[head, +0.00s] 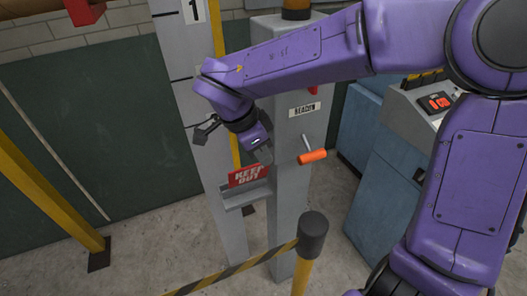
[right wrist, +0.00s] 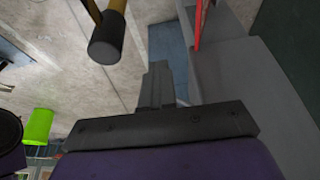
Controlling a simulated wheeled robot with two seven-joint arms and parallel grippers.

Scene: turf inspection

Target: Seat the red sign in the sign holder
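The red sign (head: 249,176) with white "KEEP OUT" lettering stands slightly tilted at the grey sign holder (head: 240,201), a small ledge on the grey post. I cannot tell how deep its lower edge sits. In the right wrist view a thin red strip (right wrist: 198,28), likely the sign's edge, shows beside a grey surface. My right gripper (head: 265,156) points down just above the sign's upper right corner. Its fingers (right wrist: 158,82) look close together with nothing visible between them, and the red strip is apart from them. My left gripper is not in view.
A black-capped barrier post (head: 313,236) with a striped belt (head: 238,268) stands in front of the holder. A blue-grey cabinet (head: 388,205) stands at right.

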